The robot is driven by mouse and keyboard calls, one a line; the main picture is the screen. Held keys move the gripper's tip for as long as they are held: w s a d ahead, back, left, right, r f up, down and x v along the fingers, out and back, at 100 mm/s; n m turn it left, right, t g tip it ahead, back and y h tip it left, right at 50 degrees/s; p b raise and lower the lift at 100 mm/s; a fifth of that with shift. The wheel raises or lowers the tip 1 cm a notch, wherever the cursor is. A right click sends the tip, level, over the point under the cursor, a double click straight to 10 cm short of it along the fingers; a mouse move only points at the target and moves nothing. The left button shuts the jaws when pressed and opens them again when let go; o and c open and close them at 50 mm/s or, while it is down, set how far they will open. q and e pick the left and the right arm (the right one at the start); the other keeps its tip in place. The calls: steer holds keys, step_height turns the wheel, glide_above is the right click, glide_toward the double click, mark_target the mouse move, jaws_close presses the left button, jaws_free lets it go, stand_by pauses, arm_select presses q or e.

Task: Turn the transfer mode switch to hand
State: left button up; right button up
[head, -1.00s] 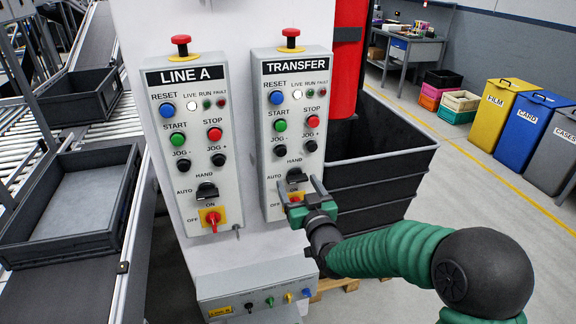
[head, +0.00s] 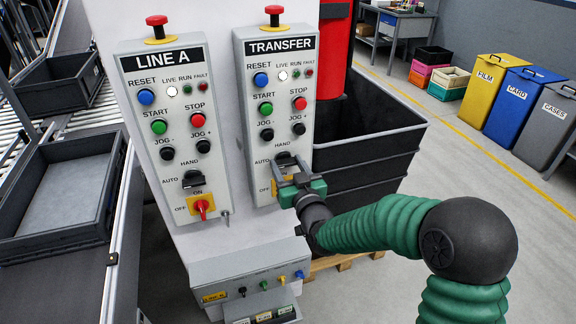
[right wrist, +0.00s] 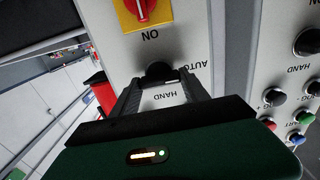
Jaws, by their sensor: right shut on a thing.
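The TRANSFER panel (head: 242,120) is a light grey box on the white cabinet. Its black mode switch (head: 284,158) sits between the AUTO and HAND labels, above a yellow plate with a red switch. My right gripper (head: 286,174) is shut on the mode switch, coming from below right. In the right wrist view, which is upside down, the black knob (right wrist: 160,72) sits between my two fingertips (right wrist: 161,82). The gripper partly hides the knob, and I cannot tell which label it points to. My left gripper is not in view.
The LINE A panel (head: 131,97), with a similar mode switch (head: 193,178), stands close on the left. Red emergency buttons top both panels. A small lower box (head: 215,272) with coloured plugs sits beneath. A dark bin (head: 350,160) stands right of the cabinet.

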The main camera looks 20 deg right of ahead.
steer(key=shift+f+m, duration=0.1)
steer(key=shift+m, duration=0.3)
steer(key=m+b, duration=0.1)
steer(key=m, duration=0.7)
steer(key=shift+d+f, duration=0.1)
steer(key=shift+d, duration=0.05)
steer(key=m, duration=0.9)
steer(key=shift+f+p, duration=0.2)
steer(key=shift+p, duration=0.1)
steer(key=shift+s+f, duration=0.1)
steer(key=o, duration=1.1)
steer(key=shift+o, duration=1.4)
steer(key=shift+d, duration=0.1)
